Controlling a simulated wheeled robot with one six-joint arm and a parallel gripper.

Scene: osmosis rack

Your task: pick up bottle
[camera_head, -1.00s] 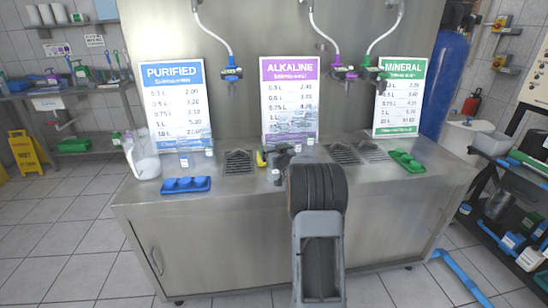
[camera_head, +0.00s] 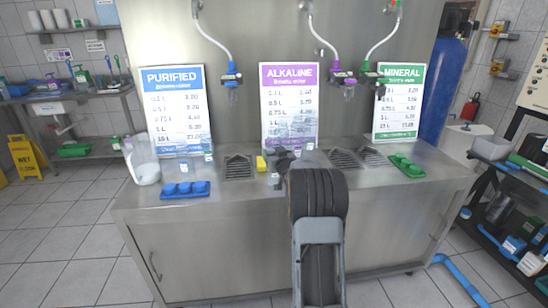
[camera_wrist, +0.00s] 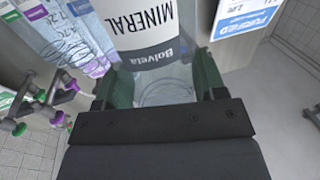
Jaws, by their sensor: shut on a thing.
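The bottle (camera_wrist: 143,30) is clear, with a white label reading "MINERAL" and "Bolveta", upside down in the wrist view. My gripper (camera_wrist: 160,85) has one green finger on each side of the bottle's clear body and is shut on it. The far end of the bottle is cut off by the top of the wrist picture. In the head view my gripper (camera_head: 283,160) is above the steel counter (camera_head: 240,203), in front of the alkaline sign (camera_head: 289,95). My own arm hides much of it there, and the clear bottle cannot be made out well.
A green tray (camera_head: 405,166) is at the right. Small white-labelled items and a yellow block (camera_head: 261,163) stand near my gripper. Hoses with taps (camera_head: 232,77) hang above. Drain grates lie between.

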